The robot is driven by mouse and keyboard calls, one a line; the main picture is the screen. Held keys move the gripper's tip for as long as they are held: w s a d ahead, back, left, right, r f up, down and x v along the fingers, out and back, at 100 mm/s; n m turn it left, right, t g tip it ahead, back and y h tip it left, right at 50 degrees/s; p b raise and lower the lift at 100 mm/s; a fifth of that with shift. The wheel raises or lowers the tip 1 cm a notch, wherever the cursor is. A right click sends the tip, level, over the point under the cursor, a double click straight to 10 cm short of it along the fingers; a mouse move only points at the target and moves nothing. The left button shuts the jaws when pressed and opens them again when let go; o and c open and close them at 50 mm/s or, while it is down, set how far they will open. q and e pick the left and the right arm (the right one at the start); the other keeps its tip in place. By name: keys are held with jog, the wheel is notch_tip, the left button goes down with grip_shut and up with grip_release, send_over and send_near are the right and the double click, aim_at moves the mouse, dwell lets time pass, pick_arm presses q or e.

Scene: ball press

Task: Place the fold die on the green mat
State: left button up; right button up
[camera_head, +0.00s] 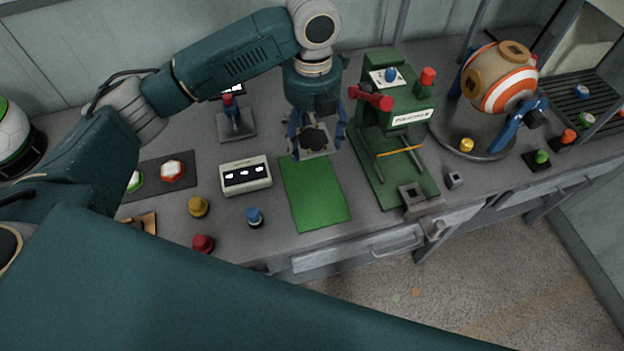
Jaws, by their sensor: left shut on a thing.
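The green mat (314,200) lies flat on the grey bench left of the green press. My left gripper (317,148) hangs at the far end of the mat, pointing down. Its two blue fingers are shut on a dark piece with a pale grey plate-like edge, which I take as the fold die (314,137). The gripper partly hides the die, and I cannot tell whether it touches the bench or mat. Most of the mat is bare. My right gripper is not in view.
The green press (385,155) with red knobs stands close right of the mat. A white counter box (246,175) and a blue knob piece (255,217) sit to its left. A striped drum (499,79) stands farther right.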

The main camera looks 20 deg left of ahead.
pick_arm(q)
jog(key=p, duration=0.2)
send_over(311, 187)
notch_tip(311, 187, down, 13)
jog(key=shift+d+f, duration=0.1)
notch_tip(311, 187, down, 3)
jog(key=shift+f+p, duration=0.2)
jog(key=shift+p, duration=0.15)
jog(key=shift+f, duration=0.15)
jog(key=shift+f, duration=0.1)
jog(key=shift+f, duration=0.1)
jog(key=o, duration=1.8)
